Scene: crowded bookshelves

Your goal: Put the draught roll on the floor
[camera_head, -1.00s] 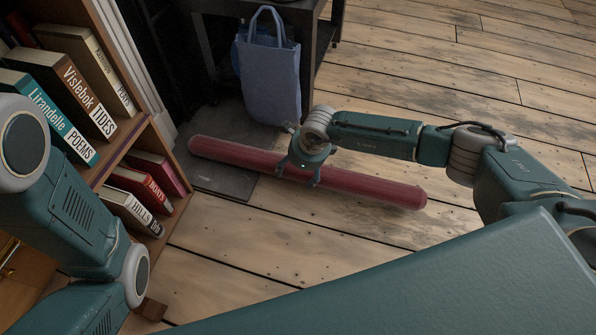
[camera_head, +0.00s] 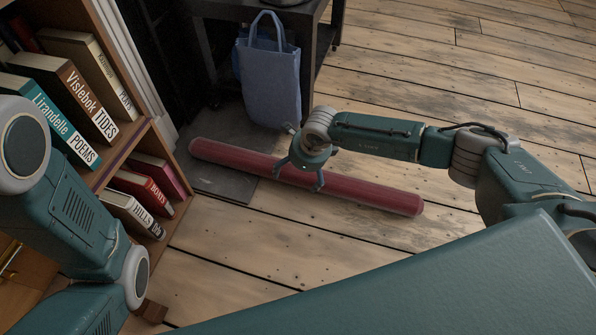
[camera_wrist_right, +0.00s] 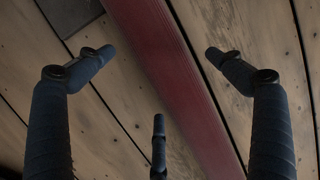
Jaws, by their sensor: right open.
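The draught roll (camera_head: 365,191), a long dark red cylinder with rounded ends, lies on its side. Its left part crosses a dark grey mat and its right part lies over the wooden floor. My right gripper (camera_head: 299,179) is open above the roll's middle, with its fingers on either side of it. In the right wrist view the roll (camera_wrist_right: 180,75) runs diagonally between the spread fingers of the gripper (camera_wrist_right: 160,70), and nothing is held. My left arm enters from the left, but its gripper is out of view.
A bookshelf (camera_head: 139,132) with several books stands at the left. A blue bag (camera_head: 270,80) hangs by a dark table (camera_head: 312,45) behind the roll. The dark grey mat (camera_head: 217,181) lies near the shelf. Bare wooden floor (camera_head: 450,80) is clear at the right.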

